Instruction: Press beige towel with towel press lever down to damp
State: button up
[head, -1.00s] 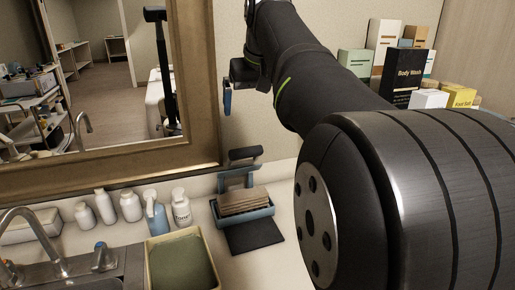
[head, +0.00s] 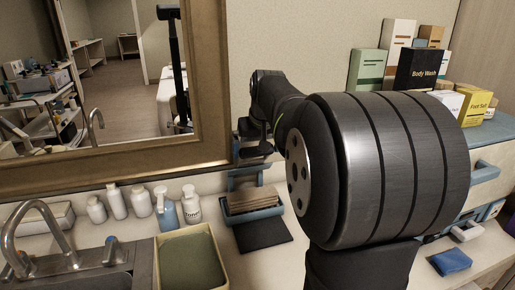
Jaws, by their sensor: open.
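The blue towel press (head: 279,209) stands on the counter below the mirror. The beige towel (head: 252,201) lies folded in it. The press lever (head: 236,180) is blue and stands raised at the back of the press. Its dark grip is hard to tell apart from my gripper. My gripper (head: 252,150) is at the top of the lever, above and behind the towel. It is open, but its fingers are small and dark here. I cannot tell whether they touch the lever.
A dark mat (head: 262,235) lies in front of the press. A yellow tub (head: 221,262) with green contents, several bottles (head: 191,207) and a tap (head: 30,235) are to the left. Boxes (head: 422,70) stand at the back right. A blue folded cloth (head: 451,261) lies at the lower right.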

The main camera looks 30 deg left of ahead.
jog(key=shift+f, duration=0.1)
jog(key=c, duration=1.1)
jog(key=shift+w+a+r+g+h, duration=0.3)
jog(key=shift+w+a+r+h, duration=0.1)
jog(key=shift+w+a+r, duration=0.15)
jog(key=shift+g+h, duration=0.7)
jog(key=shift+w+a+r, duration=0.65)
jog(key=shift+w+a, duration=0.75)
jog(key=shift+a, duration=0.05)
jog(key=shift+w+a+r, duration=0.7)
jog(key=shift+w+a, duration=0.7)
jog(key=shift+w+a+r, duration=0.65)
jog(key=shift+w+a, duration=0.75)
jog(key=shift+a, duration=0.05)
jog(key=o, duration=1.1)
